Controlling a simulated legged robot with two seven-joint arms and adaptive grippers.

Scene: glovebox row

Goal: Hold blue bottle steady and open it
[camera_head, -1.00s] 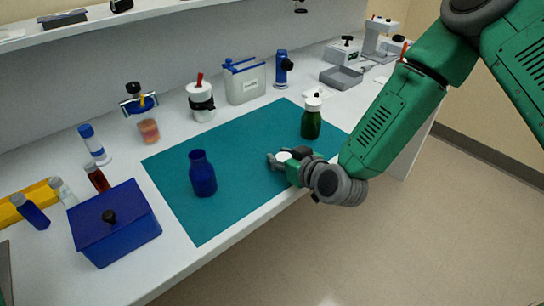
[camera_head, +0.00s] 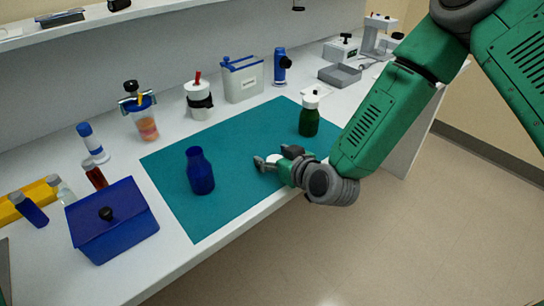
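The blue bottle (camera_head: 200,172) stands upright on the teal mat (camera_head: 225,217), left of its middle. Its neck shows blue all the way up, with no cap visible on it. My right gripper (camera_head: 277,157) is low over the mat's right front part, to the right of the blue bottle and apart from it. Its two fingers are spread around a small white round thing (camera_head: 275,160), which looks like a cap. I cannot tell whether the fingers press on it or whether it rests on the mat. My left gripper is not in view.
A green bottle with a white cap (camera_head: 309,118) stands behind my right gripper. A blue box with a lid (camera_head: 112,220) stands left of the mat. Jars and a canister (camera_head: 243,78) line the back. The mat between the blue bottle and my gripper is clear.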

